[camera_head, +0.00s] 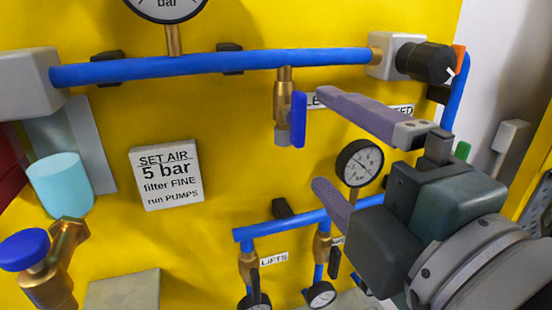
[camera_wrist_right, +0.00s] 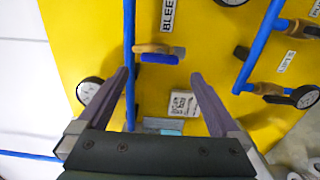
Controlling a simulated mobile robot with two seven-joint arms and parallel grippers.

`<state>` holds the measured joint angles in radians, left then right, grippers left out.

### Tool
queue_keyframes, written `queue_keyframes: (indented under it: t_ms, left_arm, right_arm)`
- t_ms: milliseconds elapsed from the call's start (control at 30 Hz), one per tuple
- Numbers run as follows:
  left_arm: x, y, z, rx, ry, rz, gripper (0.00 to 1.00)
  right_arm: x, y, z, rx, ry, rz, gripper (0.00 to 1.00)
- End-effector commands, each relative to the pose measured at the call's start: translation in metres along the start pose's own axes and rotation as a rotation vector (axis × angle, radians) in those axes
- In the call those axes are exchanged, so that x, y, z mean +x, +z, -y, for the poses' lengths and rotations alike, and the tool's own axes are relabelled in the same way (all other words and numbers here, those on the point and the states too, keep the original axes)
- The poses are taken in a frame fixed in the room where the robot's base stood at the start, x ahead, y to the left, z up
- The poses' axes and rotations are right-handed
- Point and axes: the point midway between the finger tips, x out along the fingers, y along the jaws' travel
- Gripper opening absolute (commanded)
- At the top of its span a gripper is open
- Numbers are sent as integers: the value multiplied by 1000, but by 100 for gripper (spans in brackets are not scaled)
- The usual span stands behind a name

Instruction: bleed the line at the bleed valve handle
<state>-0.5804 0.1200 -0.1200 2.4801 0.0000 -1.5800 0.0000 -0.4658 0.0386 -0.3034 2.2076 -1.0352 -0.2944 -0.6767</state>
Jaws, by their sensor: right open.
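The bleed valve handle (camera_head: 298,119) is a blue lever on a brass valve (camera_head: 284,90) that hangs below the upper blue pipe. The lever points straight down along the valve. In the right wrist view the blue handle (camera_wrist_right: 160,58) lies crosswise ahead, between the finger directions. My right gripper (camera_head: 319,140) is open and empty, just right of the handle and apart from it. The right wrist view also shows its fingers (camera_wrist_right: 160,74) spread. The upper finger covers part of the label beside the valve. My left gripper is not in view.
The upper blue pipe (camera_head: 210,65) crosses the yellow panel. A small gauge (camera_head: 360,163) sits behind my right fingers. The lower blue pipe (camera_head: 285,224) carries more valves and gauges. A white sign (camera_head: 166,175) and a blue knob (camera_head: 22,250) are at left. Bare panel lies left of the handle.

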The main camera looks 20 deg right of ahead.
Motion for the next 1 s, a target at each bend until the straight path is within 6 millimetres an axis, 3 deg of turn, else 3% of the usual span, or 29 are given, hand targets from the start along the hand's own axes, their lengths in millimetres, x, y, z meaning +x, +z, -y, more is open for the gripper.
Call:
queue_keyframes:
  t_ms: [233, 633, 733, 867, 1000]
  left_arm:
    - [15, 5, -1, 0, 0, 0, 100]
    - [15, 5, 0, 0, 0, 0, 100]
    - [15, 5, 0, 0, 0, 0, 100]
    - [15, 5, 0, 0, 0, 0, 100]
    - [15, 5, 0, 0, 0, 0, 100]
  right_arm:
    - [-28, 0, 2, 0, -1, 0, 100]
    - [-32, 1, 0, 2, -1, 2, 100]
    - [-32, 10, 6, 62, -36, 38, 100]
    - [-37, 45, 40, 323, -192, 194, 100]
    - [-67, 72, 102, 733, -468, 445, 100]
